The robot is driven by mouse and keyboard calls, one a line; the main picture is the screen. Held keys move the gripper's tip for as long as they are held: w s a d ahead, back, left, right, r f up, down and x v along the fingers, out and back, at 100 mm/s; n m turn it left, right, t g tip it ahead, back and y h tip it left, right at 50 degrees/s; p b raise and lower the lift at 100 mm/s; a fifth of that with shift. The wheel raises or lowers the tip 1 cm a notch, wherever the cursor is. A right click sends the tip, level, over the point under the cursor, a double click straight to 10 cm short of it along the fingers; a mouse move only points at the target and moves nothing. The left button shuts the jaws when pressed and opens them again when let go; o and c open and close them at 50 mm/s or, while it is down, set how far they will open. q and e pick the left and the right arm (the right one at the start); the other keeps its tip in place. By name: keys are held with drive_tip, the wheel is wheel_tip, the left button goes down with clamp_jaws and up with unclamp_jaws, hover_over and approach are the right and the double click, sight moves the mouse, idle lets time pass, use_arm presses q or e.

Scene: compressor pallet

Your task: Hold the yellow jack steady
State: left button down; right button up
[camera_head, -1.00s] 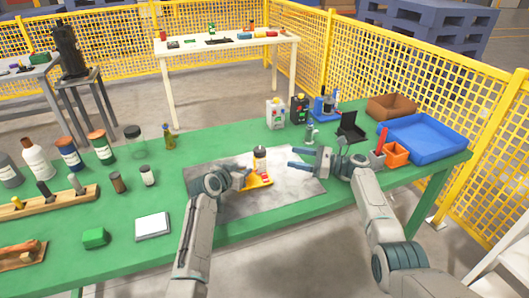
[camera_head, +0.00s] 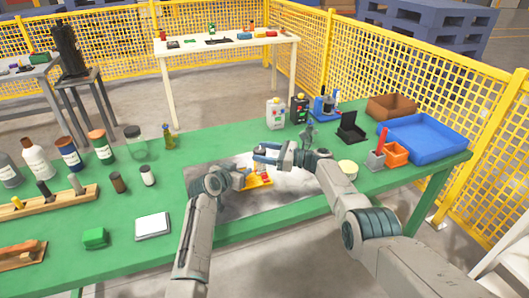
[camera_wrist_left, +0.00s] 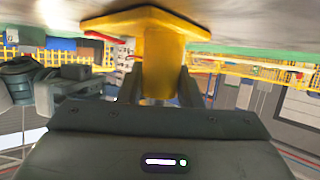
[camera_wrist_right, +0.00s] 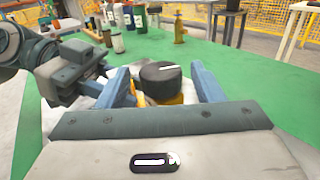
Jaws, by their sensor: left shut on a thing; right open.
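The yellow jack (camera_head: 260,182) stands on the grey mat (camera_head: 232,207) on the green table. My left gripper (camera_head: 243,181) is shut on the jack from its left side; the left wrist view shows the yellow body (camera_wrist_left: 158,60) between the fingers. A dark round cap (camera_wrist_right: 160,78) tops a piece above the jack; most of that piece is hidden in the head view by my right gripper (camera_head: 267,154). My right gripper is open, with its blue fingers on either side of the cap. I cannot tell whether they touch it.
Behind the mat stand a white jug (camera_head: 275,115) and a black container (camera_head: 299,109). Bottles and a white pad (camera_head: 152,226) are at the left.

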drive_tip(key=c, duration=1)
drive_tip(key=shift+f+m+t, duration=0.2)
drive_tip(key=shift+m+t, duration=0.2)
drive_tip(key=shift+t, duration=0.2)
drive_tip(key=m+t+h, duration=0.1)
drive_tip(key=t, duration=0.1)
drive_tip(key=m+t+h, duration=0.1)
drive_tip(key=m, duration=0.1)
drive_tip(key=s+m+t+h, duration=0.1)
drive_tip(key=t+h, duration=0.1)
drive_tip(key=shift+a+t, duration=0.3)
drive_tip(key=shift+a, duration=0.05)
drive_tip(key=m+t+h, duration=0.3)
drive_tip(key=m+h, duration=0.1)
drive_tip(key=h, duration=0.1)
drive_tip(key=shift+a+t, duration=0.15)
drive_tip(key=shift+t, duration=0.25)
drive_tip(key=shift+m+h, duration=0.4)
drive_tip(key=shift+h, duration=0.1)
drive_tip(key=o, duration=1)
drive_tip(key=shift+r, duration=0.1)
